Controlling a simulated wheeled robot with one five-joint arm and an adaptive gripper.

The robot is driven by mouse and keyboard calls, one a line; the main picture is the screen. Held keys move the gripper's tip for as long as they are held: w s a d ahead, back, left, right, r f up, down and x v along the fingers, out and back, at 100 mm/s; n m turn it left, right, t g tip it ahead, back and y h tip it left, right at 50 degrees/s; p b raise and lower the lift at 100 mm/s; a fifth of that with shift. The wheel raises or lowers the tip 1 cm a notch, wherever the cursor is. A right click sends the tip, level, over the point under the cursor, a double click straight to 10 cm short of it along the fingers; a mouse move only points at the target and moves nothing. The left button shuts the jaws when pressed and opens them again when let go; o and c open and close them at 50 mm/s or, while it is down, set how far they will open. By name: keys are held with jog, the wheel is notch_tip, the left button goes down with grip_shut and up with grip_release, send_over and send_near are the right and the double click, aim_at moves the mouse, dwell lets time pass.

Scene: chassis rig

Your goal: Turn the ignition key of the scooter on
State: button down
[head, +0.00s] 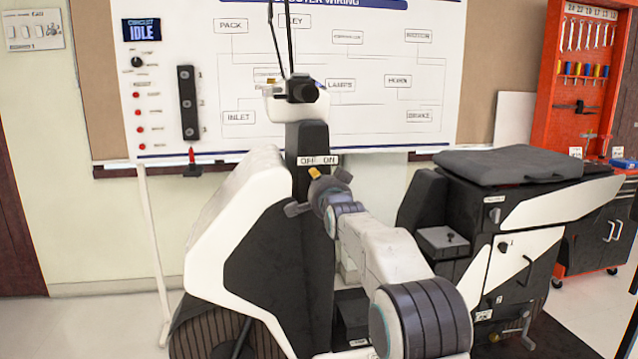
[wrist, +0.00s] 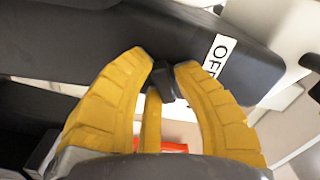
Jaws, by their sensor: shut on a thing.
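The scooter (head: 222,220) stands in front of the board, white and black. Its dark column carries an OFF/ON label (head: 319,160). My gripper (head: 316,175) is at the column just below that label, and hides the key in the head view. In the wrist view, the yellow fingers of my gripper (wrist: 168,66) are closed around the small dark ignition key (wrist: 162,82) on the column's dark face. The OFF end of the label (wrist: 216,58) shows beside the right finger; the ON end is out of that view. The key's exact angle is hard to tell.
The wiring board (head: 340,110) behind the scooter has a display (head: 141,30) reading CIRCUIT IDLE. A black indicator strip (head: 188,103) hangs below it. The scooter's seat (head: 520,165) is at right, with an orange tool cabinet (head: 545,85) behind. The handlebar rises above the column.

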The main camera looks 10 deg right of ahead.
jog(key=c, duration=1.1)
grip_release()
jog(key=shift+d+f, duration=0.1)
jog(key=shift+f, duration=0.05)
jog(key=shift+o, duration=0.2)
jog(key=s, duration=1.2)
